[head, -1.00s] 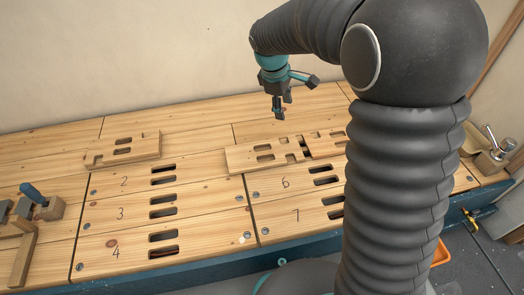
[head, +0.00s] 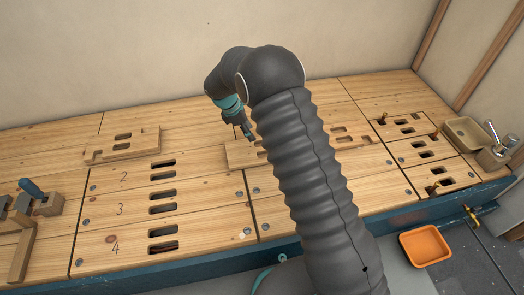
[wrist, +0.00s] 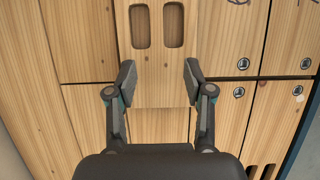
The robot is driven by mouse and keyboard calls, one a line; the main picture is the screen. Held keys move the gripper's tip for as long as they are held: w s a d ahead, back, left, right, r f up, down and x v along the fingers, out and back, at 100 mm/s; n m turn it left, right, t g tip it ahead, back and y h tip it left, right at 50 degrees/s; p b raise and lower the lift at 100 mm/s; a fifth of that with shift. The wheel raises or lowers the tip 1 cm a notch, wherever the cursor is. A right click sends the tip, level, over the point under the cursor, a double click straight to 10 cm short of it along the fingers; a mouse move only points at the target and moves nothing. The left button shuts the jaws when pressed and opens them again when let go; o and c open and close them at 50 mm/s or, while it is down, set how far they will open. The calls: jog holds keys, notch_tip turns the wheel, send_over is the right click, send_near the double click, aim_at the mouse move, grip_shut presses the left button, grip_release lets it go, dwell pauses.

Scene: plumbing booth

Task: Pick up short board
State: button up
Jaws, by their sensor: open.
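A pale wooden board with slots (head: 238,153) lies raised on the middle of the bench, partly hidden by my arm. In the wrist view a slotted board (wrist: 153,62) runs up between my fingers, its two slots at the top and its near end between the fingertips. My gripper (wrist: 158,78) is open, with one finger to each side of this end and nothing held. In the head view my gripper (head: 249,133) hangs over the middle board. Another slotted board with a notched corner (head: 120,150) lies to the left. I cannot tell which one is the short board.
The bench top (head: 200,202) has numbered planks with slots and bolts. A clamp with a blue handle (head: 32,189) stands at the left. A sink with a tap (head: 484,137) is at the right. An orange bin (head: 425,245) sits below the front edge. The wall is behind.

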send_over(261, 149)
jog(key=a, duration=0.2)
jog(key=f, duration=0.4)
jog(key=s+f, duration=0.1)
jog(key=f, duration=0.1)
jog(key=shift+b, duration=0.3)
jog(key=shift+w+b+x, duration=0.15)
jog(key=shift+b+x, duration=0.1)
jog(key=shift+x, duration=1.15)
jog(key=shift+w+b+x, duration=0.15)
jog(key=shift+b+x, duration=0.05)
jog(key=shift+x, duration=1.2)
jog(key=shift+r, duration=0.1)
grip_shut()
